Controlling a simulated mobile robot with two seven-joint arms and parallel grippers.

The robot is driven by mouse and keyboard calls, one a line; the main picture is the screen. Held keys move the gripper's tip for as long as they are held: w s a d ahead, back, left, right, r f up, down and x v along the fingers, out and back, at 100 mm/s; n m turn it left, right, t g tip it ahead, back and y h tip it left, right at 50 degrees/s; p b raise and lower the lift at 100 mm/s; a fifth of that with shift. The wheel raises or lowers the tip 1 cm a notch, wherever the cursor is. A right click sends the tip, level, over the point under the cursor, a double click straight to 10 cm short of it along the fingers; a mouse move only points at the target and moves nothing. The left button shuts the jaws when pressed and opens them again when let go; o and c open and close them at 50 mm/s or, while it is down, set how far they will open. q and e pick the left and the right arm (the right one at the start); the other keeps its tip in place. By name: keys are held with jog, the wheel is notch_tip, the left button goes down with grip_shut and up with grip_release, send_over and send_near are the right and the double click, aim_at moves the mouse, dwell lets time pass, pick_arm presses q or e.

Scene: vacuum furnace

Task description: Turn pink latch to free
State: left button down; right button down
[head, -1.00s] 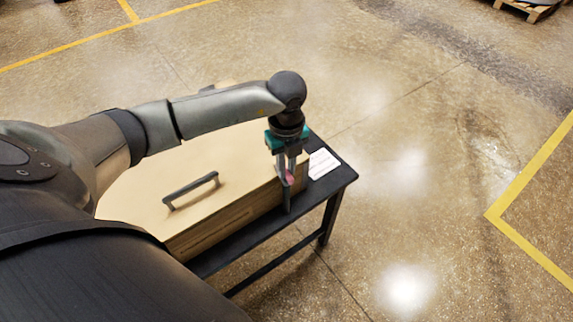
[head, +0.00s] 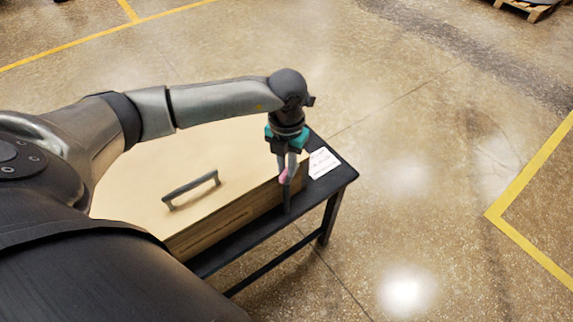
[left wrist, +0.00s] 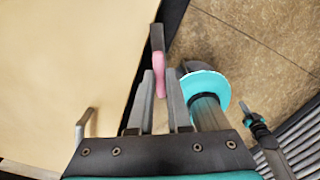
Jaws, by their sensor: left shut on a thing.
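The pink latch (head: 283,176) is a small rounded piece at the right front edge of a pale wooden box (head: 235,217). In the left wrist view the pink latch (left wrist: 159,76) lies between the fingertips, beside a dark upright piece (left wrist: 157,38). My left gripper (head: 288,172), with teal parts, points down over that edge. In the left wrist view its two grey fingers (left wrist: 161,88) are close together on either side of the latch, shut on it. The fingers partly cover the latch in the head view.
The box has a dark bar handle (head: 191,190) on its top and stands on a black table (head: 338,176). A white card (head: 323,163) lies on the table just right of the gripper. The floor to the right is open, with yellow lines (head: 532,258).

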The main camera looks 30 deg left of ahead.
pick_arm(q)
jog(key=shift+m, duration=1)
jog(key=m, duration=0.2)
jog(key=shift+m+b, duration=0.3)
jog(key=shift+b, duration=0.05)
jog(key=shift+m, duration=0.3)
pick_arm(e)
jog(key=shift+w+d+f, duration=0.2)
jog(key=shift+w+d, duration=0.15)
jog(key=shift+w, duration=0.15)
jog(key=shift+w+d+f, duration=0.2)
jog(key=shift+w+d, duration=0.1)
jog(key=shift+w, duration=0.15)
jog(key=shift+s, duration=0.1)
pick_arm(q)
jog(key=c, duration=0.9)
grip_release()
jog(key=shift+o, duration=0.2)
pick_arm(e)
jog(key=shift+s+a, duration=0.1)
jog(key=shift+a, duration=0.05)
